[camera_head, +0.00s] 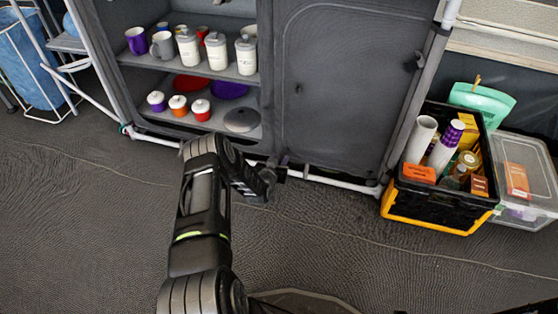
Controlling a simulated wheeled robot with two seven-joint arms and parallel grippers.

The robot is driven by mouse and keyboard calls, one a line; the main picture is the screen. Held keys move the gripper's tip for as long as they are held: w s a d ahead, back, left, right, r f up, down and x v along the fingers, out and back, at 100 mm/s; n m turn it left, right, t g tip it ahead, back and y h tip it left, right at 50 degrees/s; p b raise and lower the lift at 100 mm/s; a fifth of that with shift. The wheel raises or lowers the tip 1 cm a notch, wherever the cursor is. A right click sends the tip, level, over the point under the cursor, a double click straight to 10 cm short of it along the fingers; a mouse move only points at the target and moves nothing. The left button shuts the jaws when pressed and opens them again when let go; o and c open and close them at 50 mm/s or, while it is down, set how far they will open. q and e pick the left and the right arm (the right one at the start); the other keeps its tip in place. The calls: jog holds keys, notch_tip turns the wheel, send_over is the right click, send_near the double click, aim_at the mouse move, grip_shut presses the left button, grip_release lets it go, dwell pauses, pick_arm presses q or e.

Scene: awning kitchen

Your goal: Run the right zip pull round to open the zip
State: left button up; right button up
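The fabric kitchen cupboard has a closed dark grey right panel (340,85), which hangs flat over its compartment. A small dark tab (413,63) shows near the panel's right edge; I cannot tell whether it is the zip pull. My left gripper (272,177) is at the panel's lower left corner, by the cupboard's bottom rail. Its fingers are dark against dark fabric, so I cannot tell whether they are open or hold a pull there. The gripper and wrist hide part of that corner. My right gripper is not in view.
The open left compartment holds mugs, white canisters (216,50) and small lidded jars (202,110) on shelves. A black and yellow crate (440,205) stands at the cupboard's right, beside a clear box (530,170). The grey floor (80,240) in front is clear.

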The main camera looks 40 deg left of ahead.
pick_arm(q)
grip_shut()
dwell(1.2)
